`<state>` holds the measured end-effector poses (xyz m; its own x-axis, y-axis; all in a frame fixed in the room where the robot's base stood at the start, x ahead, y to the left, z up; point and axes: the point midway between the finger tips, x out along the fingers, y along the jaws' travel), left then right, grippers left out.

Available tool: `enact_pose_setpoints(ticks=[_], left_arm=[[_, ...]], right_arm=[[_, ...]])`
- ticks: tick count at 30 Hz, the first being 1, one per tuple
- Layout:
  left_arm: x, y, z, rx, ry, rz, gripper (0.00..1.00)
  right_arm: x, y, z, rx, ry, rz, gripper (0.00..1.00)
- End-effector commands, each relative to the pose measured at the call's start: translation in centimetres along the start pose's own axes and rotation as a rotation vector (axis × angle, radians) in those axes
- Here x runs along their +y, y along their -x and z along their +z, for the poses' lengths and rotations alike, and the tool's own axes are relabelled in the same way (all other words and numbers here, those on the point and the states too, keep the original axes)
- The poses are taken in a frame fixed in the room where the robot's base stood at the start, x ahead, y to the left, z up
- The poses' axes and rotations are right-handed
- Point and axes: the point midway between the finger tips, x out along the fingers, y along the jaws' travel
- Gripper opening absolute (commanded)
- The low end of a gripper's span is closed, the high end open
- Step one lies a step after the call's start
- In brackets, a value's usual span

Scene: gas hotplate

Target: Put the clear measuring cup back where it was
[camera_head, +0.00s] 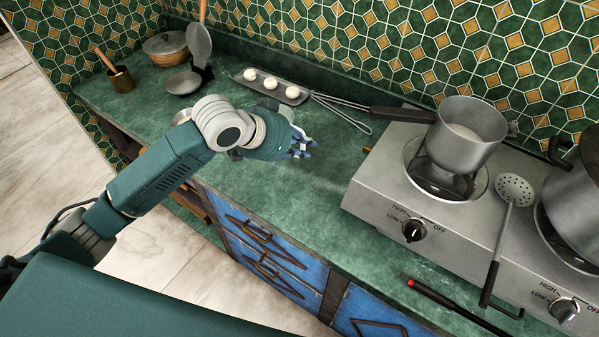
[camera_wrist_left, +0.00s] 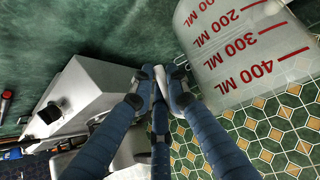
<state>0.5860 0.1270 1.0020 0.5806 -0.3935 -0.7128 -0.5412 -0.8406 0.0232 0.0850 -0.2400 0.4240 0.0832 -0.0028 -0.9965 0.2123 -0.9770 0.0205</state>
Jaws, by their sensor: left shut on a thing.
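The clear measuring cup (camera_wrist_left: 240,45) fills the upper right of the left wrist view, with red millilitre marks on its wall. It looks empty. In the head view I cannot clearly make it out near my left gripper (camera_head: 303,148), which is over the green counter left of the stove. In the left wrist view, the blue fingers of my left gripper (camera_wrist_left: 158,88) are closed on a pale part beside the cup, apparently its handle. The fingers partly hide this part. My right gripper is not in view.
The gas hotplate (camera_head: 378,192) stands right of the gripper, with a saucepan (camera_head: 465,140) on it. A tray (camera_head: 272,88) with several white eggs and a whisk (camera_head: 345,115) lie behind. A scale (camera_head: 184,82) stands back left. Counter (camera_head: 290,200) below the gripper is clear.

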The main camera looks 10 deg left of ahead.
Motion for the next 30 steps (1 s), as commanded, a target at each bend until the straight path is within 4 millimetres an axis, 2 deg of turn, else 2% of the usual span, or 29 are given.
enact_pose_setpoints(ticks=[3, 6, 14, 19, 23, 30], left_arm=[[0.0, -2.2, 2.4, -0.006, 0.003, 0.001, 0.00], [-0.1, -3.7, 3.8, -0.003, 0.002, 0.001, 0.00], [-0.2, -5.6, 5.5, -0.001, 0.001, 0.000, 0.00], [-0.2, -7.5, 7.4, -0.002, 0.002, 0.000, 0.00], [-0.3, -8.2, 8.0, 0.000, 0.001, -0.001, 0.00], [-0.3, -8.2, 8.1, 0.001, -0.001, -0.001, 0.00]], right_arm=[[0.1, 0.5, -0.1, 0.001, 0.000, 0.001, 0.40], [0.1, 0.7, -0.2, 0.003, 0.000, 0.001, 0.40], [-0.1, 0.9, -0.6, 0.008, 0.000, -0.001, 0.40], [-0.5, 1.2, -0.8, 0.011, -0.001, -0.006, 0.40], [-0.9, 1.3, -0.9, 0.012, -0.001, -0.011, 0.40], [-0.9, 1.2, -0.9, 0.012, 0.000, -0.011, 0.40]])
